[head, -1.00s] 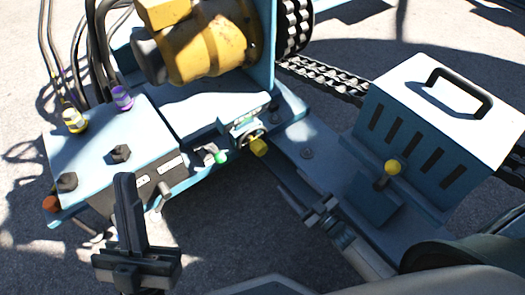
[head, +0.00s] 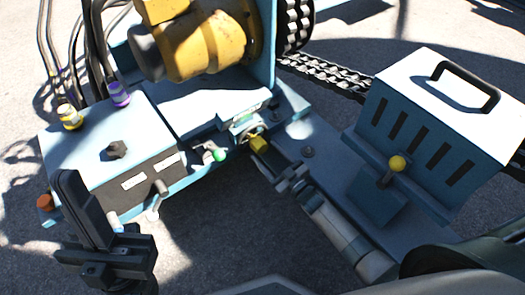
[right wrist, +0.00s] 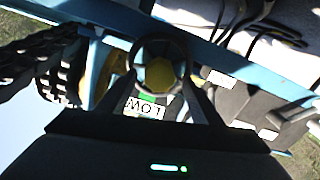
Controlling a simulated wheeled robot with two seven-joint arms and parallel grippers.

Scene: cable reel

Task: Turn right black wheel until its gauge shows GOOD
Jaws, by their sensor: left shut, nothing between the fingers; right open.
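The right black wheel (right wrist: 136,58) shows in the right wrist view as a dark ring with a yellow faceted hub (right wrist: 159,74). A gauge label (right wrist: 145,107) below it reads LOW, upside down, with a green patch beside it. In the head view the yellow hub (head: 258,144) shows by the blue base; the ring is hard to make out. My right gripper (head: 268,156) is open at the wheel, its fingers (right wrist: 166,92) on either side near the ring; contact cannot be told. My left gripper (head: 70,180) is shut and empty, in front of the blue box.
A vented box (head: 440,105) with a black handle and a yellow-knobbed lever (head: 397,163) stands right. A yellow motor (head: 205,40) is behind.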

